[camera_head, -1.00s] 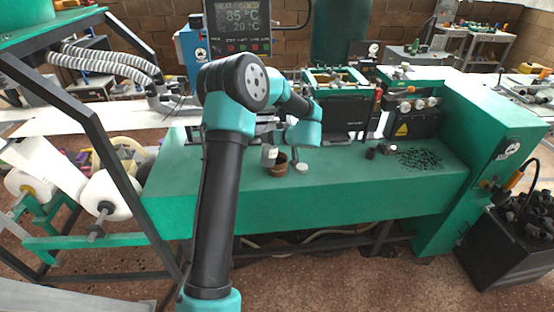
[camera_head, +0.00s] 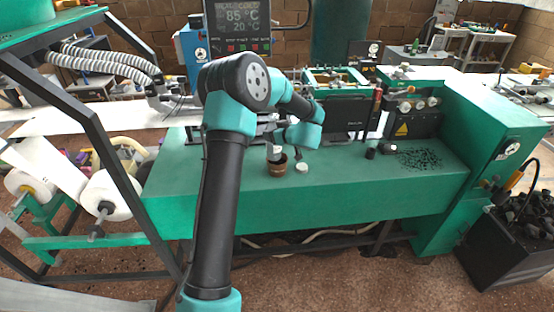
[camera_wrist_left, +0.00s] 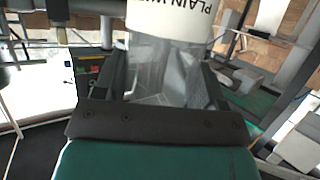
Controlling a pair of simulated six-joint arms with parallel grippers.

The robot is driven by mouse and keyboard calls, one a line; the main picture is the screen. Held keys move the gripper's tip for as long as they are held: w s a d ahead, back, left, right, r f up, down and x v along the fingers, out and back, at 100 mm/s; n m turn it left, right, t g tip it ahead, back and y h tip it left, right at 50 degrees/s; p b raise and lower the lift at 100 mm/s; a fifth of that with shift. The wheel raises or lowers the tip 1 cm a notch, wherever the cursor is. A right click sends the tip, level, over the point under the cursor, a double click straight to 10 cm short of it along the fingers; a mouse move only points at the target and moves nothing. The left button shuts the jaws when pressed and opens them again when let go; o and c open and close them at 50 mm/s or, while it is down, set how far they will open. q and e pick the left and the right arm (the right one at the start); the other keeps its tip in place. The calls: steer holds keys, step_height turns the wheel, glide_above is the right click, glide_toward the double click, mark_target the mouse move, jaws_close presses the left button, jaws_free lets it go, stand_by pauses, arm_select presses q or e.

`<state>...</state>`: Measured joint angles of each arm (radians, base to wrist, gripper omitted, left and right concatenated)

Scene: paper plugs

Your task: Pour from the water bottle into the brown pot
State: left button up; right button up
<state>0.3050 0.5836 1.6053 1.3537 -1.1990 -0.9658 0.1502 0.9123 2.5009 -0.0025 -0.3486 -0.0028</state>
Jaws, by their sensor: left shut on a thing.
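The brown pot (camera_head: 278,169) stands on the green bench top in the head view. The water bottle (camera_head: 274,153), a small pale shape there, is right over the pot's opening; whether it touches the rim I cannot tell. My left gripper (camera_head: 276,137) is shut on the bottle just above the pot. In the left wrist view the clear bottle (camera_wrist_left: 160,72) is between the dark fingers, with a white label whose black lettering reads upside down. Its mouth and any water flow cannot be made out. My right gripper is not in view.
A small white round item (camera_head: 302,168) sits just right of the pot. A black cylinder (camera_head: 370,152) and a patch of dark pellets (camera_head: 420,158) lie farther right on the bench (camera_head: 350,185). Machines line the bench's back edge. The bench front is clear.

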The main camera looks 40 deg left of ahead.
mark_target(275, 125)
arm_select(q)
steer(key=shift+r, duration=1.55)
